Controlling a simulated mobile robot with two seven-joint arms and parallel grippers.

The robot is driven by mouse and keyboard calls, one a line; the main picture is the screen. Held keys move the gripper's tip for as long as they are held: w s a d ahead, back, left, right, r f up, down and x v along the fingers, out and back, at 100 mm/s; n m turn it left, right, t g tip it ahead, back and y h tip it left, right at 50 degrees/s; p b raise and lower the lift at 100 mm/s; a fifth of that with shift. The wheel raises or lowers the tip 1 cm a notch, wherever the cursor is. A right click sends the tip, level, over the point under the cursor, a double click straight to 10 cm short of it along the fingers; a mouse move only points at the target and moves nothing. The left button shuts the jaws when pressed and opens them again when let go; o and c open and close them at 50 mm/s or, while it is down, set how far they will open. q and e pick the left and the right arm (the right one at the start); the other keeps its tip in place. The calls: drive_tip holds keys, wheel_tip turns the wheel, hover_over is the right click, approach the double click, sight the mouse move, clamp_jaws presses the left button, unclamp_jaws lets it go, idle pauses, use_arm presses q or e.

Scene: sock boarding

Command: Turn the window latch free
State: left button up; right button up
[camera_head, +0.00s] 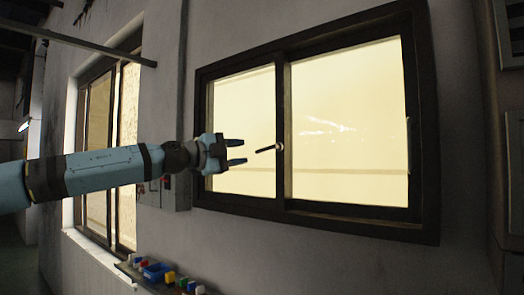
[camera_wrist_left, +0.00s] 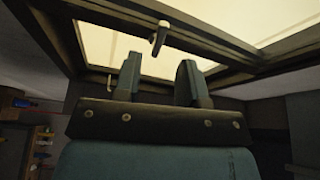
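The window latch (camera_head: 268,149) is a short dark lever with a pale round pivot on the middle upright of the window (camera_head: 345,125). The lever points left and slightly down from the pivot. My left gripper (camera_head: 243,152) is just left of the lever's free end, its two fingers apart and pointing at it, with nothing between them. In the left wrist view the latch (camera_wrist_left: 159,38) shows beyond and between the open fingertips (camera_wrist_left: 160,65), apart from them. My right gripper is in neither view.
The dark window frame (camera_head: 420,120) stands out from the grey wall (camera_head: 462,130). A second window (camera_head: 97,150) is at the left. Below, a ledge holds a blue bin (camera_head: 156,272) and several small coloured items. A grey box (camera_head: 182,195) is on the wall behind my left wrist.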

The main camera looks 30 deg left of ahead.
sight(260, 151)
use_arm(q)
drive_tip(key=x, duration=0.7)
drive_tip(key=shift+w+p, duration=0.1)
drive_tip(key=shift+p, duration=0.3)
